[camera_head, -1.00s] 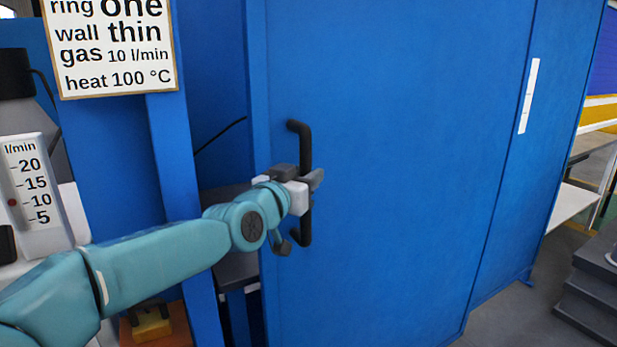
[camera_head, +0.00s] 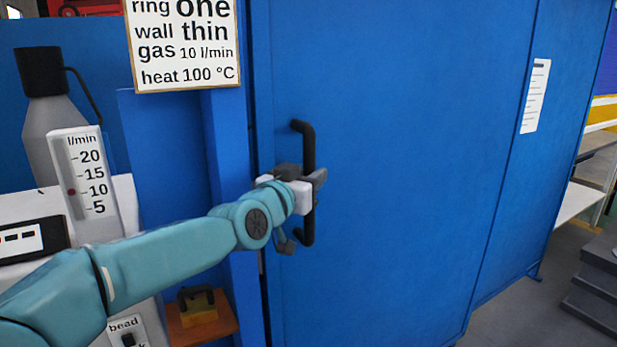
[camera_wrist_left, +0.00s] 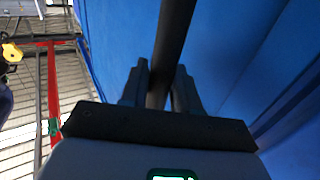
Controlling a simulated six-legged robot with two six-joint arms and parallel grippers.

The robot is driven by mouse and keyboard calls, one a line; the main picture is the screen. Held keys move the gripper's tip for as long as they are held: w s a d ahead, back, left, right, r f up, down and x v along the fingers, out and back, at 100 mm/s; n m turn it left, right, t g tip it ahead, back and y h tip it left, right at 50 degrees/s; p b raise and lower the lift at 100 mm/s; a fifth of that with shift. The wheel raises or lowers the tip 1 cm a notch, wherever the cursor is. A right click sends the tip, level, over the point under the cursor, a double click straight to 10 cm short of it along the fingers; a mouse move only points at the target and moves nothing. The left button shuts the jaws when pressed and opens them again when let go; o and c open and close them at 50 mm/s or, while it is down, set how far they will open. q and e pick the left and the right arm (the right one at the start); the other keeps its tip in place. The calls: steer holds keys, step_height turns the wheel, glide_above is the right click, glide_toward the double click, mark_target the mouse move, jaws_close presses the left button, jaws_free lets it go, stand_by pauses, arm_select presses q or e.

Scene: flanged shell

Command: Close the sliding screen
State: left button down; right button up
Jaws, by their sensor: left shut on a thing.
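The sliding screen (camera_head: 410,150) is a tall blue panel that fills the middle and right of the head view. Its black bar handle (camera_head: 307,150) stands upright near the panel's left edge. My left gripper (camera_head: 312,186) is shut on the handle, around its middle. In the left wrist view the two fingers (camera_wrist_left: 160,92) sit on either side of the dark handle bar (camera_wrist_left: 174,40). The screen's left edge is right beside the blue post (camera_head: 228,160), with only a thin dark line visible between them. My right gripper is not in view.
Left of the post are a sign (camera_head: 184,42), a flow gauge (camera_head: 84,170), a gas bottle (camera_head: 50,115) and a small orange shelf (camera_head: 202,322) holding a block. Grey steps (camera_head: 596,285) and a white shelf (camera_head: 575,203) stand at the far right.

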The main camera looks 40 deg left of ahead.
arm_select(q)
steer(key=shift+a, duration=0.1)
stand_by(0.4)
steer(key=c, duration=1)
jaws_free()
steer(key=shift+s, duration=0.15)
steer(key=s+d, duration=0.1)
steer(key=s, duration=0.4)
steer(key=s+d, duration=0.1)
steer(key=s, duration=0.4)
steer(key=s+d, duration=0.1)
steer(key=s, duration=0.5)
steer(key=shift+d, duration=0.1)
